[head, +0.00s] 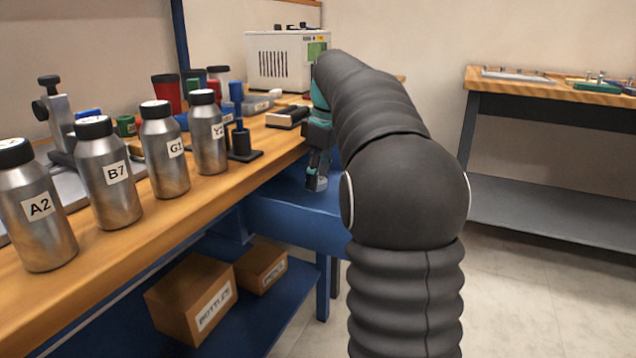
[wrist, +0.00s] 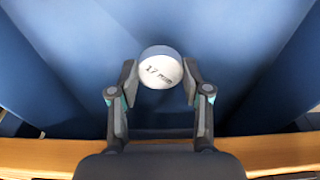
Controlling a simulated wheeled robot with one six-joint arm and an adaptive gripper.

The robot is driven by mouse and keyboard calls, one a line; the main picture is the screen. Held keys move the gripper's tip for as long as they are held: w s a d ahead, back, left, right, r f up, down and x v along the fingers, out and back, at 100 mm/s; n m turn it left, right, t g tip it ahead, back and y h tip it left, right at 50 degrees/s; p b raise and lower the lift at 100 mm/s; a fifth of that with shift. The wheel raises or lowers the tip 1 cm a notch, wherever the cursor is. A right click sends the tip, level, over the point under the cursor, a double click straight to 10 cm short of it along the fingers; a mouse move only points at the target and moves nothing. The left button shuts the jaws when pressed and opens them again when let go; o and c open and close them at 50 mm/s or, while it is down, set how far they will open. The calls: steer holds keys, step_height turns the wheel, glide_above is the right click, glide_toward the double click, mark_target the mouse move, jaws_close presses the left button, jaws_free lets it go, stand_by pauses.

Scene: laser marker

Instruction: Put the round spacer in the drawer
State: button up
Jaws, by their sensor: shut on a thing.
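The round spacer (wrist: 160,70) is a short pale disc marked "17 mm", seen in the wrist view between my fingertips. My gripper (wrist: 160,80) is shut on it, with one finger on each side. In the head view my gripper (head: 317,184) points down at the blue drawer (head: 290,222), which stands out from under the workbench edge. The drawer's blue surfaces (wrist: 235,40) fill most of the wrist view beneath the spacer. I cannot tell the exact height of the spacer above the drawer floor. In the head view, the spacer is not clearly visible.
The wooden workbench (head: 150,225) holds steel bottles, including B7 (head: 108,180), and a black stand (head: 242,145). A white machine (head: 280,62) stands at the back. Cardboard boxes (head: 190,295) sit on the shelf below. Another table (head: 540,90) stands at the right.

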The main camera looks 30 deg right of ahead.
mark_target(325, 181)
steer(key=shift+f, duration=0.45)
steer(key=shift+f, duration=0.35)
steer(key=shift+s+f, duration=0.1)
steer(key=shift+f, duration=0.3)
steer(key=o, duration=1.3)
steer(key=shift+f+b, duration=0.15)
steer(key=shift+b, duration=0.15)
steer(key=r+p, duration=0.1)
steer(key=r, duration=0.3)
steer(key=r+p, duration=0.2)
steer(key=r, duration=0.3)
steer(key=s+d+r+p, duration=0.1)
steer(key=r, duration=0.3)
steer(key=shift+s+r+p, duration=0.1)
steer(key=shift+r+p, duration=0.25)
steer(key=shift+p, duration=0.05)
